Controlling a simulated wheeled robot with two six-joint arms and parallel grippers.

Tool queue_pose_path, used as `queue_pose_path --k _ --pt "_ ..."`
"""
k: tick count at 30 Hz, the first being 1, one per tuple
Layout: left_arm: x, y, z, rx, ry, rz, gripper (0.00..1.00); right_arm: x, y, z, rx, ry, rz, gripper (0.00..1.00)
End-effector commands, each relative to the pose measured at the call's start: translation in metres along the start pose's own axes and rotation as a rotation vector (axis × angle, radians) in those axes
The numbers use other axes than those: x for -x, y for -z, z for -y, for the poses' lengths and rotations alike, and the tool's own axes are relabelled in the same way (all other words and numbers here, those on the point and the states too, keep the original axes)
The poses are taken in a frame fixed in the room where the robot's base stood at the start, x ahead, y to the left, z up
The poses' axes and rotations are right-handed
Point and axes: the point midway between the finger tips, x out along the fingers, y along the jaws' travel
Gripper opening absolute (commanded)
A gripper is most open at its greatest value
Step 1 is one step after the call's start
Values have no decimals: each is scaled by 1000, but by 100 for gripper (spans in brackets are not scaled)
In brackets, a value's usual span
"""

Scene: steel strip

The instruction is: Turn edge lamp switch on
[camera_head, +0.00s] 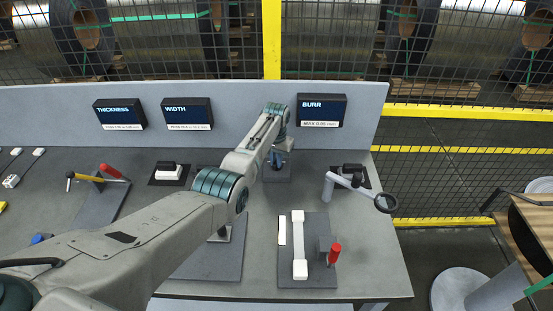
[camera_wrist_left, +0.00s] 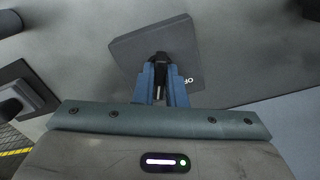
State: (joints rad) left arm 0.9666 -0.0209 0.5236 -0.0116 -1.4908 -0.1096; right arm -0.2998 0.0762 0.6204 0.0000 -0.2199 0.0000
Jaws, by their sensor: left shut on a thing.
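A dark square switch plate (camera_head: 277,175) lies on the bench below the BURR display, mostly covered by my arm. In the left wrist view the plate (camera_wrist_left: 183,38) shows partly hidden white lettering beside the fingers. My left gripper (camera_head: 277,160) reaches down to this plate. In the left wrist view its blue fingers (camera_wrist_left: 160,72) are shut on a small dark switch lever (camera_wrist_left: 160,62) at the plate, largely hidden between the fingers. Which way the lever is set cannot be told. My right gripper is not in view.
A grey arm with a ring-shaped head (camera_head: 385,203) stands to the right. A gauge plate with a red handle (camera_head: 334,251) is nearer the front. A THICKNESS display (camera_head: 119,114), WIDTH display (camera_head: 187,113) and BURR display (camera_head: 321,109) line the back panel. Yellow fencing stands behind.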

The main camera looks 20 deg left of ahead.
Motion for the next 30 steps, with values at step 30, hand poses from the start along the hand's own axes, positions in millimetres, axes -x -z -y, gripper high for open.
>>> queue_pose_path --k 30 --pt "2 1 2 -307 1 -3 0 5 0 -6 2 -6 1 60"
